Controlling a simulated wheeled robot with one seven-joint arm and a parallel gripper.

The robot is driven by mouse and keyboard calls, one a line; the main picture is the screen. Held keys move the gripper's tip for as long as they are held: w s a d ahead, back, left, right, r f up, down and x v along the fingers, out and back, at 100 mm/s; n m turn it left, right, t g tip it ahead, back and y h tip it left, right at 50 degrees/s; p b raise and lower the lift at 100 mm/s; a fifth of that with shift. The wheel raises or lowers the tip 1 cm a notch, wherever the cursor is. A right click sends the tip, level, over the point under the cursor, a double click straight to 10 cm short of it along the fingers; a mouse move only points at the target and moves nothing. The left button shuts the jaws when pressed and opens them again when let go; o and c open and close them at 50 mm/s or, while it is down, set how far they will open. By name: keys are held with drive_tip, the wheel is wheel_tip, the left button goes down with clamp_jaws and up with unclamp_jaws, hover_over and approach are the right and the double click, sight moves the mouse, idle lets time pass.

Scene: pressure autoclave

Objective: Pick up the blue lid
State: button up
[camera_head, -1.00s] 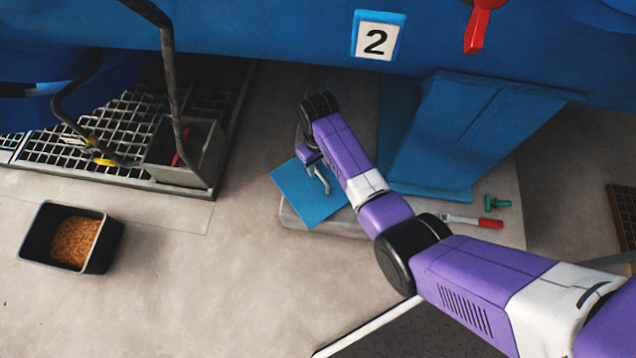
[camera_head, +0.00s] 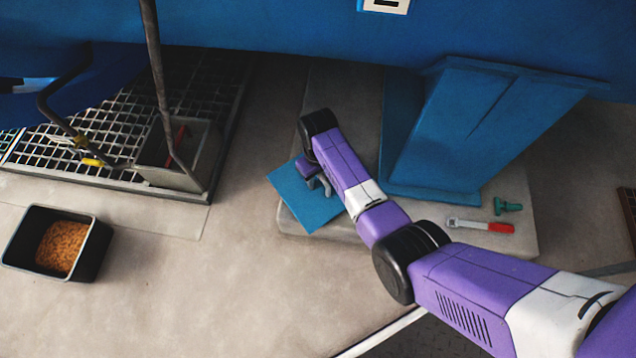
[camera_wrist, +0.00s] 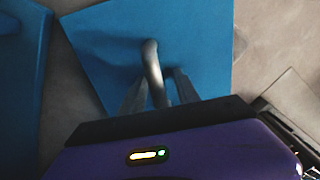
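The blue lid (camera_head: 293,192) is a flat square plate with a curved grey handle. It lies on the edge of the grey base slab, partly hidden by my arm. In the wrist view the lid (camera_wrist: 205,40) fills the upper middle, with its handle (camera_wrist: 151,57) standing up from it. My gripper (camera_wrist: 159,76) is right over the lid, with one finger on each side of the handle. The fingers look apart, with a narrow gap on the right; contact on the left is unclear. In the head view my gripper (camera_head: 321,184) is small and partly hidden.
A blue support leg (camera_head: 440,130) stands right of my arm. A green fitting (camera_head: 507,206) and a red-handled tool (camera_head: 480,225) lie on the slab (camera_head: 520,245). A metal grating (camera_head: 100,125) with a grey bin is at left. A black tray (camera_head: 92,250) holds brown pellets. Floor between is clear.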

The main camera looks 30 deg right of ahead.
clamp_jaws()
idle(1.2)
drive_tip(key=shift+r, duration=0.1)
